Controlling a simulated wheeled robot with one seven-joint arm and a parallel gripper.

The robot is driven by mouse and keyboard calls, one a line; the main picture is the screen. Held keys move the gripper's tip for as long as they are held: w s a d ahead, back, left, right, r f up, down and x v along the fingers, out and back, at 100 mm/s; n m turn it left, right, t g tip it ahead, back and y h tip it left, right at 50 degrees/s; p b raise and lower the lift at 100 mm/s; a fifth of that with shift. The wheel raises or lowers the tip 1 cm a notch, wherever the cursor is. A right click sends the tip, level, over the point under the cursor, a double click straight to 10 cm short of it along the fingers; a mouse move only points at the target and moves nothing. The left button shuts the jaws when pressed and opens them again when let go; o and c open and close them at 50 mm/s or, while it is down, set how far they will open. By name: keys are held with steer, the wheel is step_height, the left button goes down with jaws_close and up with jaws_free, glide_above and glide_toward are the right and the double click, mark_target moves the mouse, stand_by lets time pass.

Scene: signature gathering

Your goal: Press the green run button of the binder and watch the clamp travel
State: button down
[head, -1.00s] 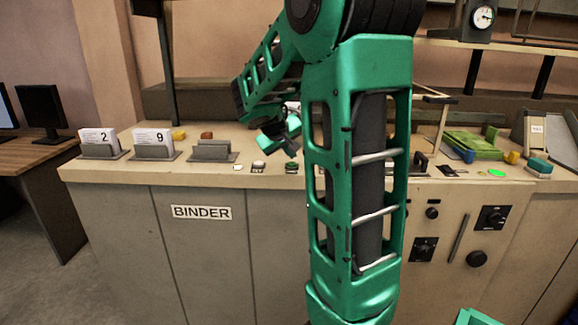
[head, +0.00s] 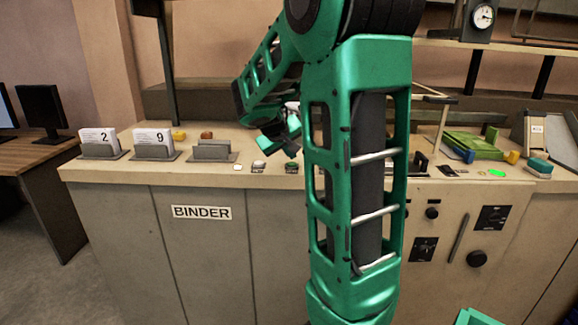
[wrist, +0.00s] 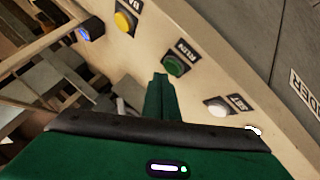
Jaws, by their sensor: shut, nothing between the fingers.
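The green run button (head: 291,167) sits on the front edge of the beige binder counter (head: 75,172). In the wrist view the run button (wrist: 175,66) lies beside a dark label reading RUN. My gripper (head: 291,150) is shut and empty, with its fingers pointing down just above the button. In the wrist view the green fingertips of my gripper (wrist: 160,77) are close beside the button; I cannot tell whether they touch it. I cannot make out the clamp for sure; my arm hides the middle of the counter in the head view.
A white button (wrist: 217,106) and a yellow button (wrist: 124,22) flank the green one in the wrist view. Card holders (head: 100,151) stand at the counter's left. A green fixture (head: 472,145) and a lit green spot (head: 497,173) are at the right.

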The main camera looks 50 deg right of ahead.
steer(key=shift+f, duration=0.25)
